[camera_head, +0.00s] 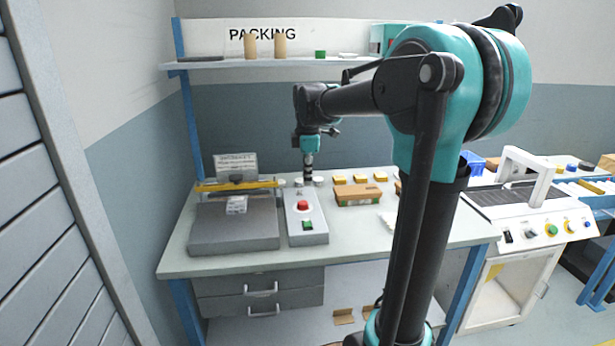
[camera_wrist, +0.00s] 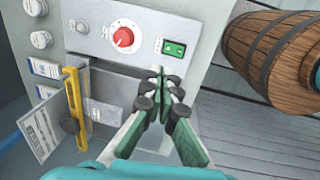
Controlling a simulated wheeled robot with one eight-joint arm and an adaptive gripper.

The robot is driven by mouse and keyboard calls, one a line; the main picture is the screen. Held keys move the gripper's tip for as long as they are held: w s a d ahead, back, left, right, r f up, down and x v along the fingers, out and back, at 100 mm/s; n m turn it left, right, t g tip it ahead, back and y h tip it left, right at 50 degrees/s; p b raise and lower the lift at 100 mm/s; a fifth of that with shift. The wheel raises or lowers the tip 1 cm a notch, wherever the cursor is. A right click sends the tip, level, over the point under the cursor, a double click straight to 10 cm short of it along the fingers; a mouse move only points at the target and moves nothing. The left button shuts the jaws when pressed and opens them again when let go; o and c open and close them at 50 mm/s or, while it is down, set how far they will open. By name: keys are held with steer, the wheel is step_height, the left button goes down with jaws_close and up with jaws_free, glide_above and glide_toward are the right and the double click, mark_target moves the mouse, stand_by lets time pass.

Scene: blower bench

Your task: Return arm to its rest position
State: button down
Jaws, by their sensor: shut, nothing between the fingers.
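My arm reaches from the right over the packing bench (camera_head: 350,245) in the head view. My gripper (camera_head: 308,176) points down above the back end of a grey control box (camera_head: 307,235). In the wrist view, my gripper (camera_wrist: 157,75) has its fingers together with nothing held. Its tips overlap the lower edge of a light panel (camera_wrist: 145,20) with a red knob (camera_wrist: 123,37) and a green switch (camera_wrist: 174,48). I cannot tell whether the tips touch anything.
A grey machine (camera_head: 235,226) with a yellow bar (camera_head: 240,185) stands left of the control box. A small cardboard box (camera_head: 358,194) lies to its right. A shelf (camera_head: 270,62) hangs above. A wooden barrel (camera_wrist: 275,50) fills the upper right of the wrist view.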

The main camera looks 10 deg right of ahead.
steer(key=shift+r, duration=0.25)
steer(key=s+d+f+m+t, duration=0.1)
steer(key=s+d+f+m, duration=0.2)
steer(key=s+f+m, duration=0.6)
steer(key=s+d+f+m+t, duration=0.1)
steer(key=s+d+f+m, duration=0.2)
steer(key=s+f+m, duration=0.6)
steer(key=s+f, duration=0.4)
steer(key=s, duration=0.1)
steer(key=shift+s+t, duration=0.4)
steer(key=shift+d, duration=0.1)
